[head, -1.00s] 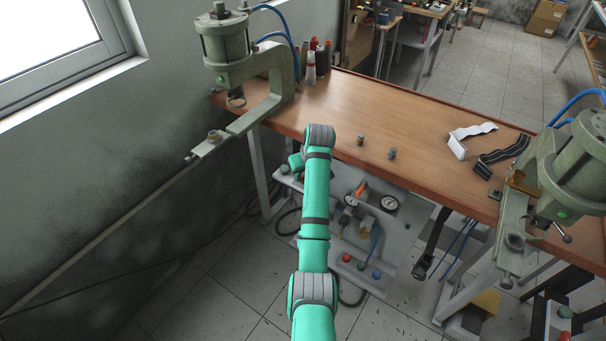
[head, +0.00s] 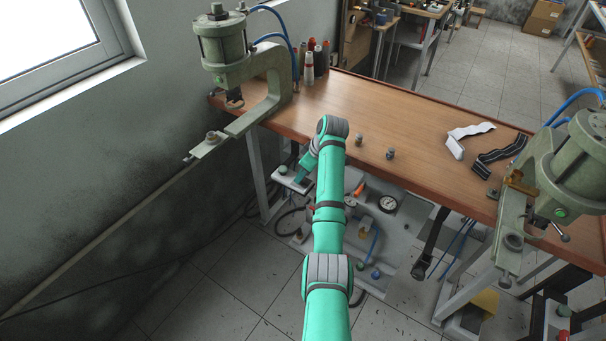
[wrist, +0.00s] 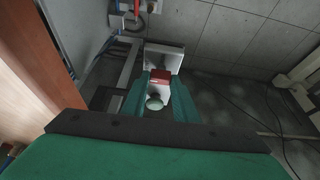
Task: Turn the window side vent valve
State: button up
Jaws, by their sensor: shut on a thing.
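The window side vent valve appears in the wrist view as a small pale green round knob (wrist: 154,103) with a red part (wrist: 160,76) just beyond it, in front of a pale mounting box (wrist: 164,58). My gripper (wrist: 159,94) has its two teal fingers on either side of these parts and is shut on the valve. Which part the fingertips press on is hard to tell. In the head view a small pale bracket (head: 290,181) with a green knob sits below the bench's left end. My arm's wrist reaches down beside it, and the fingertips are hidden there.
The wooden bench (head: 400,120) lies above and behind the arm. A green press (head: 225,50) stands at its left end, another (head: 568,165) at the right. A gauge panel (head: 392,235) hangs under the bench.

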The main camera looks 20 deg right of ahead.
dwell(0.3)
jog(key=o, duration=1.1)
jog(key=shift+c, duration=0.2)
jog(key=shift+a, duration=0.1)
jog(key=v, duration=1.1)
jog(key=shift+w+f, duration=0.1)
